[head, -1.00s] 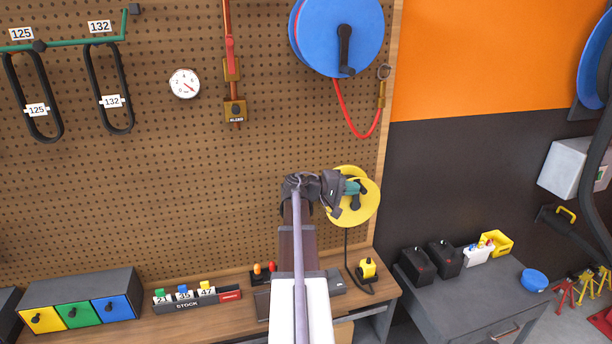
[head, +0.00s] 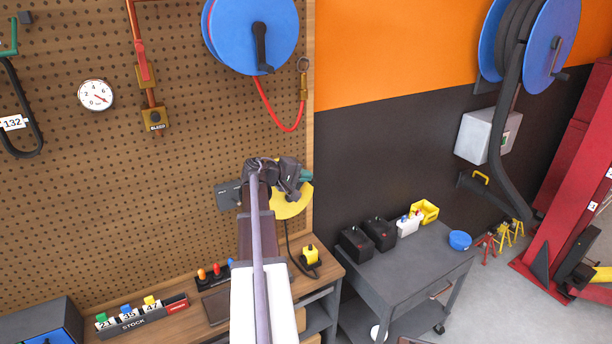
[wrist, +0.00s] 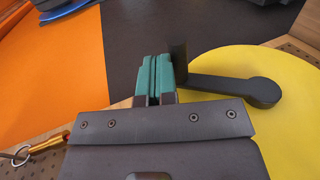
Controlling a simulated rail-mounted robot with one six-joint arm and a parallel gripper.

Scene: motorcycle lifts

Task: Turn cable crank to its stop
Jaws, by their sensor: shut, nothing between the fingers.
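The cable crank is a dark arm (wrist: 225,86) on the face of a yellow reel (wrist: 292,70), in the wrist view. Its round hub end is at the right, and its upright handle (wrist: 178,64) stands at the left end. My gripper (wrist: 155,72) has its teal fingers shut with nothing between them, just left of the handle. I cannot tell whether the right finger touches it. In the head view the yellow reel (head: 292,208) is low on the pegboard's right side. My gripper (head: 306,176) is at its upper right, and my arm hides part of the reel and the crank.
A blue reel (head: 250,34) with its own crank and a red hose hangs above. A yellow plug (head: 310,256) sits on the bench below. A grey cart (head: 410,262) with black boxes stands to the right.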

